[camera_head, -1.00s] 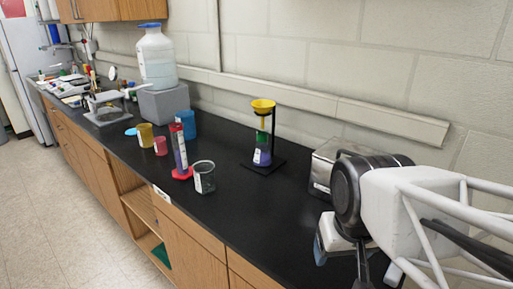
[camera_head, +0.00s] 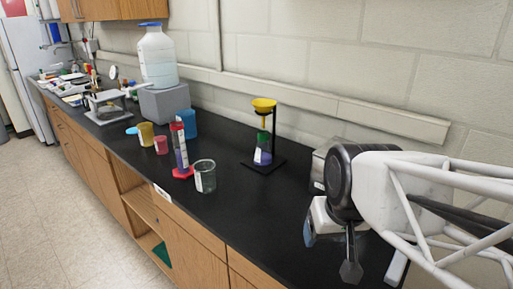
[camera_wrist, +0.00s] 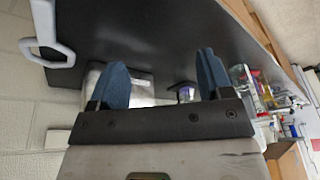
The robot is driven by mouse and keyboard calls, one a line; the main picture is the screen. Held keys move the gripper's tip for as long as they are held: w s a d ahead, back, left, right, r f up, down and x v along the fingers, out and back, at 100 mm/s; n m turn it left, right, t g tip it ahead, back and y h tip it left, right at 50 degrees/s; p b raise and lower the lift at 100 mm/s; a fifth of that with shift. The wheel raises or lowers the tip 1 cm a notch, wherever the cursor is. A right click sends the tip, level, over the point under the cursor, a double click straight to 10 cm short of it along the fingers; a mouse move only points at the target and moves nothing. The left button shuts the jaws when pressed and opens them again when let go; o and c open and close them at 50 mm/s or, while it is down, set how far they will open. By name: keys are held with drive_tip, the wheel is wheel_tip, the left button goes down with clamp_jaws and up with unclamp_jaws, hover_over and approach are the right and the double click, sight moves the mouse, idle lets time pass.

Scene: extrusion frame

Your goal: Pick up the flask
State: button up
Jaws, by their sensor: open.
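The flask (camera_head: 262,152) holds purple liquid below and looks green above, with a pale label on its side. It stands upright in the head view on the black base of a ring stand, under a yellow funnel (camera_head: 264,104). My gripper (camera_wrist: 163,75) is open, with two blue fingers spread apart and nothing held between them. In the head view it is at the lower right, to the right of the flask and apart from it. A small purple and pale item between the fingers in the wrist view may be the flask; I cannot be sure.
A metal box (camera_head: 323,164) sits by the wall between the flask and my arm. Left of the flask stand a glass beaker (camera_head: 205,177), a red-based cylinder (camera_head: 181,150), coloured cups and a large jug (camera_head: 158,58). The black counter in front of the flask is clear.

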drive_tip(key=w+a+r+t+y, duration=0.1)
drive_tip(key=w+a+t, duration=0.1)
drive_tip(key=w, duration=0.6)
drive_tip(key=w+a+r+t+y, duration=0.1)
drive_tip(key=w+a+r, duration=0.15)
drive_tip(key=w, duration=0.55)
drive_tip(key=m+t+h, duration=0.3)
drive_tip(key=t+h, duration=0.3)
drive_tip(key=t, duration=0.1)
hover_over(263, 146)
drive_tip(key=s+a, duration=0.2)
drive_tip(key=s, duration=0.2)
wheel_tip(263, 146, down, 6)
drive_tip(key=shift+w+d, duration=0.1)
drive_tip(key=shift+d, duration=0.1)
drive_tip(key=shift+x, duration=1.25)
drive_tip(key=shift+w+d+f, duration=0.1)
drive_tip(key=shift+f, duration=0.05)
